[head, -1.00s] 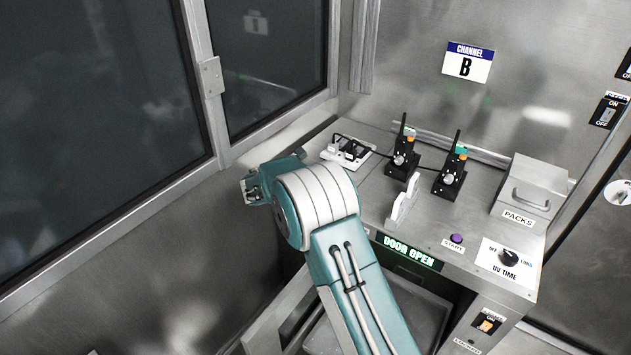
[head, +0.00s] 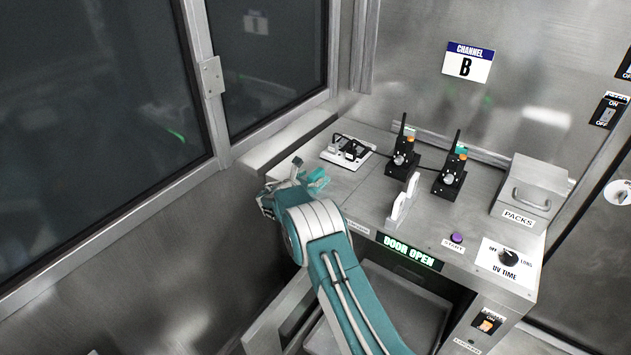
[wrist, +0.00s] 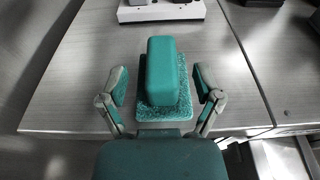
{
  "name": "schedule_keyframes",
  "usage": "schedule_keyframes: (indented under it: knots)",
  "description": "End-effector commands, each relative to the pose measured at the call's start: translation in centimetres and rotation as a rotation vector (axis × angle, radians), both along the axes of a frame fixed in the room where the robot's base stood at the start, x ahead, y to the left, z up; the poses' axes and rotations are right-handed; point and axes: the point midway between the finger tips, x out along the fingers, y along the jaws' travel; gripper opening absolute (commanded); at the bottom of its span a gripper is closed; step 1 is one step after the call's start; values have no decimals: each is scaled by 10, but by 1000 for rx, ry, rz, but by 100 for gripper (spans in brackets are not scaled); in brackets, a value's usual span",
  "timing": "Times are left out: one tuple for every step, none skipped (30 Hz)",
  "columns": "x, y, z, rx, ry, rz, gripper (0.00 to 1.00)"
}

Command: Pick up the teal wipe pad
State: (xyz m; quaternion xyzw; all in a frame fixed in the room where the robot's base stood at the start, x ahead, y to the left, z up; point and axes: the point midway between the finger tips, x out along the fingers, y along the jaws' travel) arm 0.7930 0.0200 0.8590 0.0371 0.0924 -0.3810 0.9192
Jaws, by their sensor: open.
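The teal wipe pad (wrist: 165,72) shows in the wrist view, on the grey metal counter (wrist: 72,75). It has a smooth raised block on a fuzzy, flat base. My gripper (wrist: 162,90) is open, one finger on each side of the pad's block, with a gap on both sides.
A white device (head: 347,151) sits on the counter just beyond the pad. Two black radios (head: 403,155) and (head: 450,175), a white upright holder (head: 402,203) and a metal PACKS box (head: 530,186) stand to the right. A lit DOOR OPEN sign (head: 409,251) is on the front edge.

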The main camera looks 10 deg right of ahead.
Motion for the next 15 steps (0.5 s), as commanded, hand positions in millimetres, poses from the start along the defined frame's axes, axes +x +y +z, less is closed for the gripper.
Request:
schedule_keyframes:
  knots:
    - [5,-7,-3,1,-1,-2,83]
    - [8,-9,-4,1,-1,-1,83]
    - [11,-12,-4,2,-1,0,83]
    - [13,-14,-4,1,-1,1,83]
    - [15,-15,-4,2,-2,1,83]
    - [16,-16,-5,1,-1,1,83]
    - [16,-17,-5,1,-1,2,83]
    - [17,-17,-5,1,-1,2,83]
    - [17,-17,-5,1,-1,2,83]
    - [17,-17,-5,1,-1,2,83]
    - [17,-17,-5,1,-1,2,83]
    - [17,-17,-5,1,-1,2,83]
    - [17,-17,-5,1,-1,2,83]
    - [17,-17,-5,1,-1,2,78]
    - [17,-17,-5,1,-1,2,61]
